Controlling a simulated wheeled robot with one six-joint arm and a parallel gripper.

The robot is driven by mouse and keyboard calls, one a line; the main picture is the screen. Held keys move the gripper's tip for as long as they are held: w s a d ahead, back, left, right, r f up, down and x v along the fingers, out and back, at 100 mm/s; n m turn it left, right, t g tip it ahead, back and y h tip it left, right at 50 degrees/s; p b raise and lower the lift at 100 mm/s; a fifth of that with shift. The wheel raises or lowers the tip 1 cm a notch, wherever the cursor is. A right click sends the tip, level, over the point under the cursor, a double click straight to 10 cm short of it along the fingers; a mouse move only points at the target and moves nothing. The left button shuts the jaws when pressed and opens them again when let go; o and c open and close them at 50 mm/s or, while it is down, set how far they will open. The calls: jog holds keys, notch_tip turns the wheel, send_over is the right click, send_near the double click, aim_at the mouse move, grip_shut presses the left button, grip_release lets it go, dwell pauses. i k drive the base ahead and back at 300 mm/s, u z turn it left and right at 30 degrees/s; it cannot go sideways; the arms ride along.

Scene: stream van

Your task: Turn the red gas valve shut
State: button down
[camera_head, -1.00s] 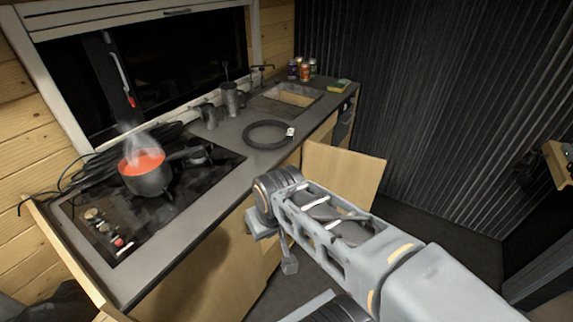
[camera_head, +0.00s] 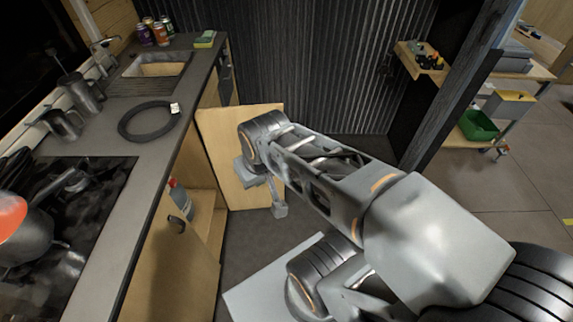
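I cannot make out a red gas valve in this view. Below the counter, an open cabinet (camera_head: 207,220) holds a grey bottle with a red part near its top (camera_head: 180,198). Its inside is mostly hidden by the counter and front panel. The cabinet door (camera_head: 222,165) stands open. My gripper (camera_head: 266,190) hangs in front of the door, right of the cabinet opening, pointing down. Nothing shows in it, and its finger gap is not clear from this angle.
The counter carries a pot with red contents (camera_head: 22,232) on the stove (camera_head: 85,220), a coiled black hose (camera_head: 148,121), mugs (camera_head: 64,124), a sink (camera_head: 160,66) and several cans (camera_head: 152,30). Shelves with a green bin (camera_head: 478,125) stand right. Floor (camera_head: 360,165) shows behind my arm.

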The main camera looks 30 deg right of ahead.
aim_at(173, 183)
jog(key=z, duration=1.6)
jog(key=i, duration=3.05)
jog(key=u, duration=2)
jog(key=i, duration=0.8)
jog(key=u, duration=2.95)
